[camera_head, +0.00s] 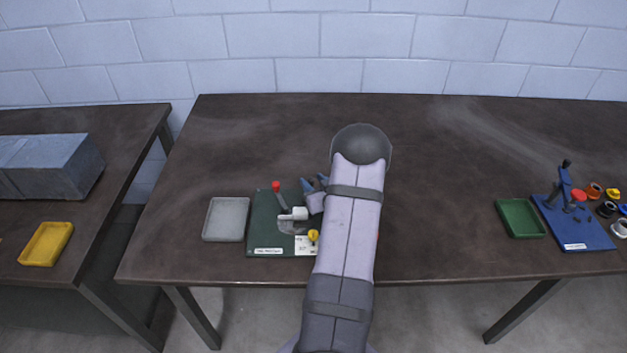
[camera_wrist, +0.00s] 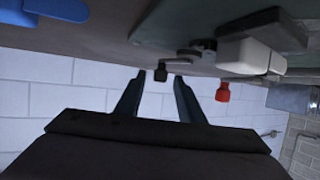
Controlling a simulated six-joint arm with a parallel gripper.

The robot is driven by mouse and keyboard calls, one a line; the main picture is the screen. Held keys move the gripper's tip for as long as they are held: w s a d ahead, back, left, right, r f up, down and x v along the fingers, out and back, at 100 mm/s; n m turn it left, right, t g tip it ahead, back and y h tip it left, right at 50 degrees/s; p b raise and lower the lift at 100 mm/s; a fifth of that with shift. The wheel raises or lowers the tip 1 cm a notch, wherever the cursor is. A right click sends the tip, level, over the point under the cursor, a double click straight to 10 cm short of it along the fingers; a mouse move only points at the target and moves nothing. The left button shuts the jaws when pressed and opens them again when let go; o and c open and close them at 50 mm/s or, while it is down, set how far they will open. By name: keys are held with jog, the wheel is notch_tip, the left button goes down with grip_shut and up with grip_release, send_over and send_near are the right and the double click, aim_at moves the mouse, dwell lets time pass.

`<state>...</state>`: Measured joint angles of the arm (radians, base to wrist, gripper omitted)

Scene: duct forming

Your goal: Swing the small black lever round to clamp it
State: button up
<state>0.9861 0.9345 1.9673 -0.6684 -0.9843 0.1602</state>
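A small black knob (camera_wrist: 161,76), apparently the end of the small black lever, hangs off the fixture in the wrist view. It appears between my two fingertips; whether they touch it I cannot tell. My gripper (camera_wrist: 160,78) is open, its two blue-grey fingers apart. In the head view my gripper (camera_head: 316,190) is low over the back right of the green board (camera_head: 265,238). The black lever is not distinguishable there, and my arm covers the board's right part.
A red-knobbed lever (camera_head: 276,186) stands left of my gripper; its red knob (camera_wrist: 222,92) also shows in the wrist view. A white block (camera_head: 293,213) and a yellow knob (camera_head: 313,235) are on the board. A grey tray (camera_head: 226,238) lies to its left.

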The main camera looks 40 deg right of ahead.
jog(key=shift+w, duration=0.1)
jog(key=shift+c, duration=0.7)
grip_shut()
jog(key=shift+f+b, duration=0.1)
jog(key=shift+b, duration=0.25)
jog(key=m+g+h+b, duration=0.1)
jog(key=m+h+b, duration=0.1)
jog(key=shift+s+a+f+m+g+h, duration=0.1)
jog(key=shift+s+m+g+h, duration=0.3)
jog(key=m+g+h+b, duration=0.1)
jog(key=s+m+g+h+b, duration=0.1)
jog(key=m, duration=0.1)
jog(key=shift+a+h, duration=0.2)
jog(key=shift+h, duration=0.1)
jog(key=m+g, duration=0.1)
jog(key=m+g+h, duration=0.1)
jog(key=m+g, duration=0.1)
jog(key=shift+s+a+r+h, duration=0.25)
jog(key=shift+s+a+h, duration=0.05)
jog(key=shift+s+h, duration=0.1)
jog(key=shift+s+a+m+g+h+p, duration=0.15)
jog(key=shift+m+g+p, duration=0.25)
jog(key=shift+m+g, duration=0.45)
jog(key=shift+s+a+m+g+h+p, duration=0.2)
jog(key=shift+m+g+p, duration=0.2)
jog(key=shift+m+g, duration=0.5)
jog(key=shift+s+a+m+g+h+p, duration=0.15)
jog(key=shift+m+g+p, duration=0.35)
jog(key=shift+g, duration=0.65)
